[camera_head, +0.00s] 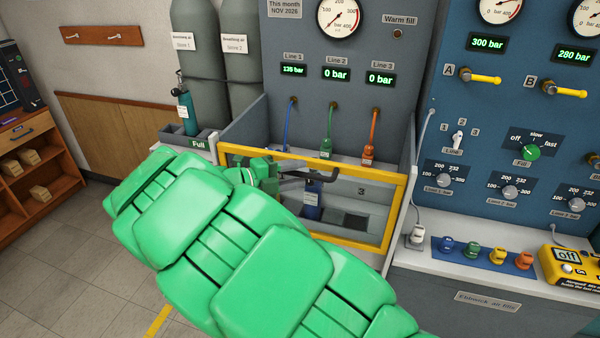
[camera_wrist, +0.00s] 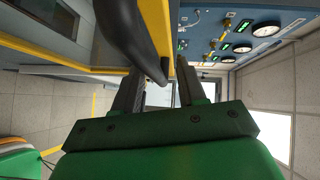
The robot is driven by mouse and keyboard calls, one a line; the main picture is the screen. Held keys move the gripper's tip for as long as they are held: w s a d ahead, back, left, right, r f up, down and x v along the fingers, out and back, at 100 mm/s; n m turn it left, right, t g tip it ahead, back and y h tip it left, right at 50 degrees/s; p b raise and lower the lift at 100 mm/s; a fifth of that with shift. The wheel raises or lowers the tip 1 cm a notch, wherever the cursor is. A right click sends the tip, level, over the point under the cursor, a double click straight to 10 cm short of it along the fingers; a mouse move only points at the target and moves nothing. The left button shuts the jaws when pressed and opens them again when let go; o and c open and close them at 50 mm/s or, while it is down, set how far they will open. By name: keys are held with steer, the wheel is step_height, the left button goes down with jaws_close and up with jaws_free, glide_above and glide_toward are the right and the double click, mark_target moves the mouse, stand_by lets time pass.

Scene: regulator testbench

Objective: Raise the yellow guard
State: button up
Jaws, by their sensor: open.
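The yellow guard (camera_head: 400,200) is a yellow frame around a clear panel, standing down across the front of the testbench bay. A dark handle (camera_head: 318,174) sits on its front. My gripper (camera_head: 288,177) is at the guard's front, near the left end of the handle; my green arm hides the guard's lower left part. In the wrist view, my gripper (camera_wrist: 160,68) has its two dark fingers apart, and the black handle (camera_wrist: 128,42) reaches toward the gap between them. I cannot tell whether they touch. A yellow edge of the guard (camera_wrist: 156,28) runs beside the handle.
Behind the guard, a blue bottle (camera_head: 312,197) stands in the bay, with blue, green and orange hoses above. A counter with coloured fittings (camera_head: 472,250) and a yellow device (camera_head: 570,266) lies right. Floor at left is clear.

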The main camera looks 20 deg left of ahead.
steer(key=v, duration=0.6)
steer(key=shift+r, duration=0.1)
